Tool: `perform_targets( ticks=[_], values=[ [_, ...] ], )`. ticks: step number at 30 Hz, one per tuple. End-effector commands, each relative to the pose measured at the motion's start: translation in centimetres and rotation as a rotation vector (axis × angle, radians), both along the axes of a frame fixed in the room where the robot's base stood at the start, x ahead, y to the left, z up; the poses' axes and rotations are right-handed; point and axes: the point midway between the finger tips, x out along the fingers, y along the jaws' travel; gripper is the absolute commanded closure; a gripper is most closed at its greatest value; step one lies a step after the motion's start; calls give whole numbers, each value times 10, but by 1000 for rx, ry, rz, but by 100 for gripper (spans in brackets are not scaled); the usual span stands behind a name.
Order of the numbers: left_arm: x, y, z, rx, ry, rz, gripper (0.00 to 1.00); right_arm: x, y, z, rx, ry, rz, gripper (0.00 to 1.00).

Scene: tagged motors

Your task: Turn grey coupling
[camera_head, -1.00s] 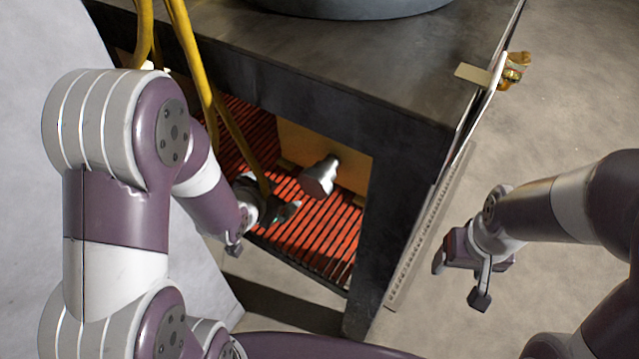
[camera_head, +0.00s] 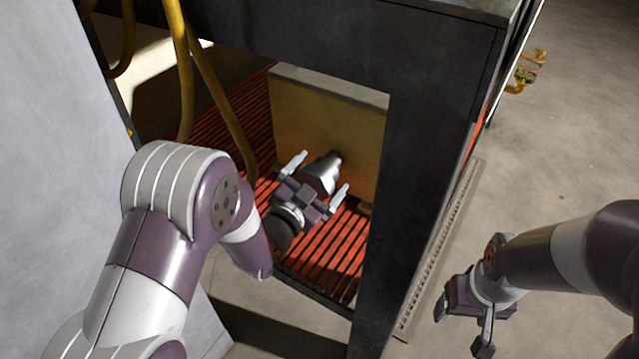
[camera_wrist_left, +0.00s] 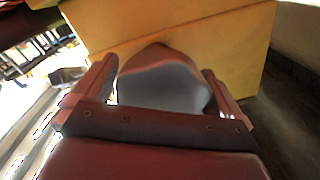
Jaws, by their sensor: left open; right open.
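The grey coupling (camera_head: 322,171) is a silvery, stepped round piece on the front of a yellowish block (camera_head: 345,110) inside the dark-framed opening. My left gripper (camera_head: 321,176) is open, with one finger on either side of the coupling. In the left wrist view the coupling (camera_wrist_left: 163,82) fills the space between the open fingers, and its wide end faces the palm. I cannot tell whether the fingers touch it. My right gripper (camera_head: 464,328) is open and empty, outside the frame at the lower right.
The dark frame post (camera_head: 425,160) stands right of the opening. Red slats (camera_head: 335,245) form the floor below the block. Yellow hoses (camera_head: 184,75) hang at the left, near my left arm. A small brass-coloured fitting (camera_head: 525,75) sits at the right.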

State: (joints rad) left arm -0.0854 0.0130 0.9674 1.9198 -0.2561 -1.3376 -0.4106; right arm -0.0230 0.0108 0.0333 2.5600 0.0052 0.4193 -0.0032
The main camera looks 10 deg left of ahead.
Motion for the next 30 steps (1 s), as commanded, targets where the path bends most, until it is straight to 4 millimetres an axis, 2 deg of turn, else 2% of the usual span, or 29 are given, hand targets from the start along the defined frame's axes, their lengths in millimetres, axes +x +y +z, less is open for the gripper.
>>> perform_targets(
  ticks=[9,10,13,14,23,30],
  values=[
    [5,-2,1,-1,0,0,0,0,0,-2,0,0,0,31],
    [5,-2,1,-1,0,0,6,0,0,-2,0,0,0,31],
    [5,-2,1,-1,0,0,39,0,0,-2,0,0,0,31],
    [5,-2,1,-1,1,0,45,0,0,-2,0,0,0,31],
    [5,-2,1,-24,12,0,45,0,0,1,0,0,0,31],
    [5,-1,3,-141,61,1,45,0,0,12,0,0,0,31]
  ],
)
